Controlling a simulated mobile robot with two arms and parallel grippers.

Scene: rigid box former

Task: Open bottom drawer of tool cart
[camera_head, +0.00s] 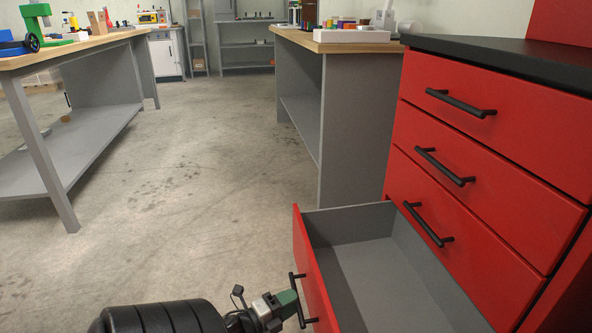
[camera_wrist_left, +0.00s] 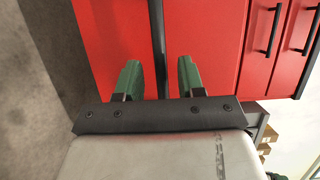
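The red tool cart (camera_head: 473,150) stands at the right in the head view. Its bottom drawer (camera_head: 322,222) is pulled well out, and its empty grey inside shows. The drawer's black handle (camera_head: 301,312) is on its red front, at the bottom of the view. My left gripper (camera_head: 287,301) is at this handle. In the left wrist view its two green fingers (camera_wrist_left: 159,80) stand apart, one on each side of the dark handle bar (camera_wrist_left: 157,35), with gaps showing beside the bar. My right gripper is not in view.
Three shut drawers with black handles sit above the open one, under a black top (camera_head: 500,58). A grey bench with a wooden top (camera_head: 330,46) stands behind the cart. Another bench (camera_head: 75,47) is at the left. The concrete floor (camera_head: 200,180) between them is clear.

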